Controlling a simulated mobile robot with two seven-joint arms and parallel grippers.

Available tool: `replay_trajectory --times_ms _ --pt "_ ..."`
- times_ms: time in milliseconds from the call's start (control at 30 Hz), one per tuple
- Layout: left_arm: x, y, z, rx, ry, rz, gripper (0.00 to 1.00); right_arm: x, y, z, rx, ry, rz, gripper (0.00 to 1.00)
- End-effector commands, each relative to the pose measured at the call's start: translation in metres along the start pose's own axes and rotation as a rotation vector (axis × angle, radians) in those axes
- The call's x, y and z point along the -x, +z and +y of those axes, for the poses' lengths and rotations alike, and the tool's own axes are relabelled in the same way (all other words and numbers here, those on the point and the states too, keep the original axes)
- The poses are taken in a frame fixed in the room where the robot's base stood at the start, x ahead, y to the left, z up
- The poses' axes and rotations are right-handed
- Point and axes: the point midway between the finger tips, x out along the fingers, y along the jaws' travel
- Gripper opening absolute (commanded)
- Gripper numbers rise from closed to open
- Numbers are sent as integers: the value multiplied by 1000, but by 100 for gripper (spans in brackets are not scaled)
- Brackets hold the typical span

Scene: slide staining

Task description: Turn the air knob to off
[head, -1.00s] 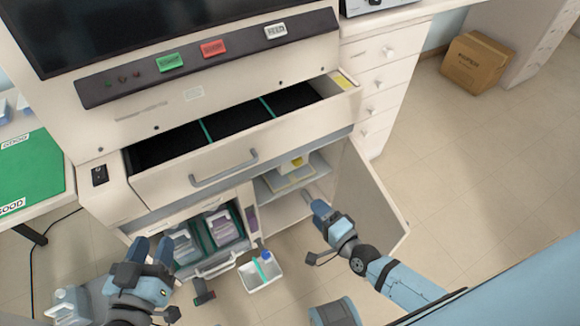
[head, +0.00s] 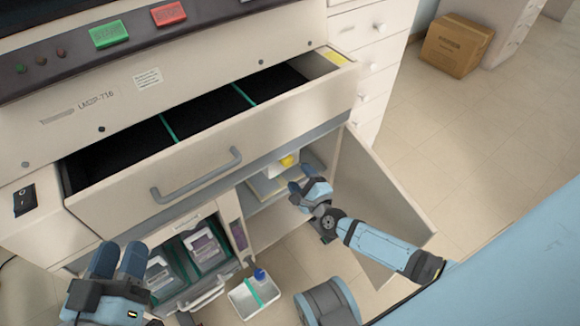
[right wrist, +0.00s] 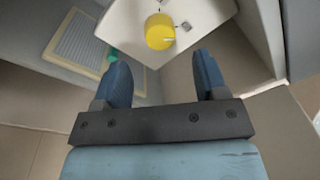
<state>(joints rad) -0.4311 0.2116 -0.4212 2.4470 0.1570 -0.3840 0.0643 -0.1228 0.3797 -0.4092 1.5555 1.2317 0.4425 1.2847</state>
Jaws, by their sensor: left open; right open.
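The yellow air knob (right wrist: 160,31) sits on a white panel (right wrist: 200,22) inside the lower cabinet, with a pale mark on its face. In the head view the knob (head: 287,161) shows small and yellow in the open compartment. My right gripper (right wrist: 160,68) is open and empty, with its two blue fingers apart and short of the knob. In the head view the right gripper (head: 302,186) is at the mouth of that compartment. My left gripper (head: 118,262) is open and empty in front of the bottle compartment at lower left.
An open cabinet door (head: 382,205) stands right of my right arm. An open drawer (head: 200,165) with a grey handle juts out above the compartment. A white bin (head: 239,303) is on the floor below. A filter grille (right wrist: 92,47) lies left of the knob.

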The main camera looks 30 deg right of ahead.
Motion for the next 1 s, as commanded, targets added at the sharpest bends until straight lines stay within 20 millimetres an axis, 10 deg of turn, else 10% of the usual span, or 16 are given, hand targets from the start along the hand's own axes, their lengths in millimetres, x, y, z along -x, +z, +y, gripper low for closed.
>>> replay_trajectory --times_ms 300,700,1000 --pt "0 18 -2 3 6 -57 43 -51 0 1 1 0 0 66" --pt "0 21 -2 4 7 -70 43 -59 0 0 1 1 0 66" --pt "0 20 -3 2 7 -67 43 -59 0 0 1 1 0 17"
